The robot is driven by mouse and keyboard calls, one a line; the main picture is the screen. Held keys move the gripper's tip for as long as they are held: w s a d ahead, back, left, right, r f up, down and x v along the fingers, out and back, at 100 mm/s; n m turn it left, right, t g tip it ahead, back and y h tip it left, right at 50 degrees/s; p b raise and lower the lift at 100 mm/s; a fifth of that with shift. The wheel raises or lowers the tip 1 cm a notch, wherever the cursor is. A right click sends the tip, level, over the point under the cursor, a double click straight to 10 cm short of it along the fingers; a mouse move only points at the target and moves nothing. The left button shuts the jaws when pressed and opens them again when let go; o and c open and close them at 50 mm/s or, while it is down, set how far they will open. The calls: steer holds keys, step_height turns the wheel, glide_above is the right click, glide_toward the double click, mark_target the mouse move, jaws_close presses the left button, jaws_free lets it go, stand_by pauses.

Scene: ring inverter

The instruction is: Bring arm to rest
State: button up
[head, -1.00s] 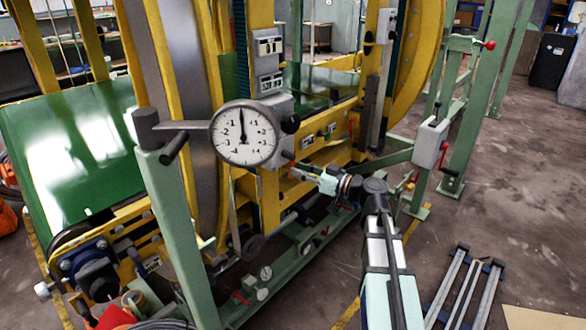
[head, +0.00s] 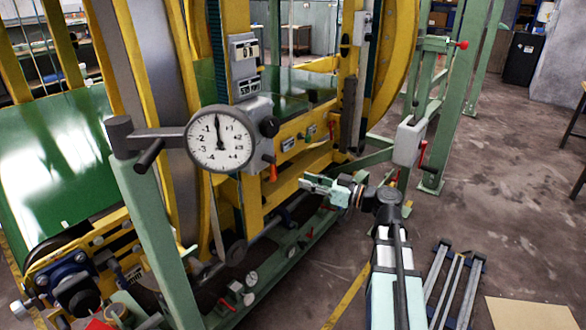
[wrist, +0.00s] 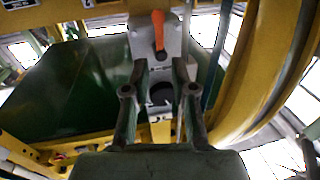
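My gripper (head: 304,183) stands in the air to the right of the yellow machine frame, pointing left toward it. In the wrist view, its two fingers (wrist: 158,75) are apart with nothing held between them. An orange lever (head: 272,173) hangs down from a grey block below the round dial gauge, left of my gripper with a gap between. The lever also shows in the wrist view (wrist: 158,30), beyond the fingertips. My arm reaches up from the bottom of the head view.
The dial gauge (head: 220,138) sits on a green post (head: 160,230) at the left. A grey box with a red handle (head: 409,141) is mounted right of my gripper. Metal rails (head: 452,285) lie on the floor at lower right. Open floor is at the right.

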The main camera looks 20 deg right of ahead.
steer(key=s+a+f+m+g+h, duration=0.1)
steer(key=s+f+m+g+h, duration=0.2)
steer(key=f, duration=0.8)
steer(key=s+a+f+m+g+h, duration=0.15)
steer(key=s+f+m+g, duration=0.3)
steer(key=f, duration=0.65)
steer(key=s+a+f+m+g+h, duration=0.1)
steer(key=s+f+m+g+h, duration=0.2)
steer(key=f, duration=0.8)
steer(key=s+a+f+m+g, duration=0.15)
steer(key=s+f+g, duration=0.25)
steer(key=s+f, duration=0.7)
steer(key=s+a+f+n+g+h, duration=0.1)
steer(key=s+a+f+g+h, duration=0.2)
steer(key=s+f, duration=0.75)
steer(key=s+f+n+g+h, duration=0.1)
steer(key=s+f+g+h, duration=0.3)
steer(key=s, duration=1.4)
steer(key=w+r+t+p, duration=0.2)
steer(key=w+r+p, duration=0.2)
steer(key=r+p, duration=1.3)
steer(key=shift+a+n+y+p, duration=0.25)
steer(key=shift+y+p, duration=0.2)
steer(key=shift+p, duration=0.85)
